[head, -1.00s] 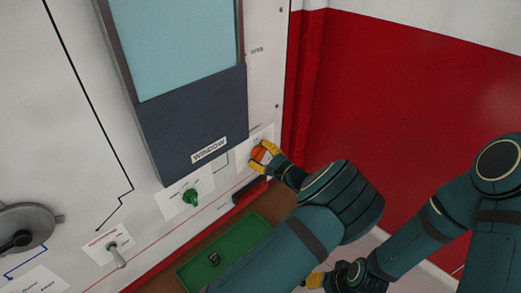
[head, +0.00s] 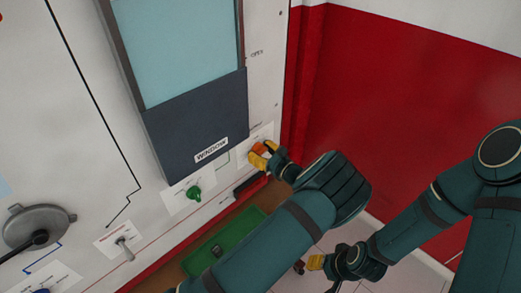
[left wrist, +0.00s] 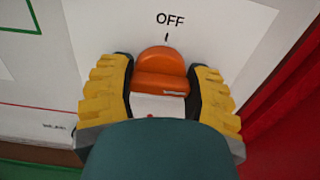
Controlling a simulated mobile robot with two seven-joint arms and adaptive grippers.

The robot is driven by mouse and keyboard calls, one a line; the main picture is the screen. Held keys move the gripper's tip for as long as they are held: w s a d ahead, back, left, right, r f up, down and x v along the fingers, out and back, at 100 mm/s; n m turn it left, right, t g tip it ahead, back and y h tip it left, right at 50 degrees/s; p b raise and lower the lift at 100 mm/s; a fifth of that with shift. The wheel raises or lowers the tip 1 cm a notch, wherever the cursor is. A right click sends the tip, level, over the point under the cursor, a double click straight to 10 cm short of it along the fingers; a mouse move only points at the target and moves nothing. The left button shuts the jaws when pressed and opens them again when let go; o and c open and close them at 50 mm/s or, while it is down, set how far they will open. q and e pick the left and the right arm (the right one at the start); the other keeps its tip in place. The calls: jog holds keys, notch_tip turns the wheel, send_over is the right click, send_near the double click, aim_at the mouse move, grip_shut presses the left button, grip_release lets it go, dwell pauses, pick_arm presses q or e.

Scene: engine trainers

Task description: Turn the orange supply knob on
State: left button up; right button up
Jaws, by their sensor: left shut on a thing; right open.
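The orange supply knob (head: 259,150) is on a white plate at the panel's right edge, partly covered by my fingers. In the left wrist view the knob (left wrist: 160,70) sits below the printed word OFF and a short black tick. My left gripper (head: 264,154) is shut on the knob. Its yellow-padded fingers (left wrist: 158,98) stand on the knob's left and right sides. The plate's lower part is hidden by the gripper body. My right gripper (head: 308,265) is open, low in the head view, away from the panel.
A green knob (head: 194,193), a toggle switch (head: 125,248) and a grey round part with a lever (head: 38,226) are on the panel. A dark WINDOW cover (head: 197,125) is above. A green tray (head: 202,257) lies below; a red wall (head: 400,110) is at right.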

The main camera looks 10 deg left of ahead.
dwell(0.4)
pick_arm(q)
jog(key=o, duration=1.2)
jog(key=v, duration=1.2)
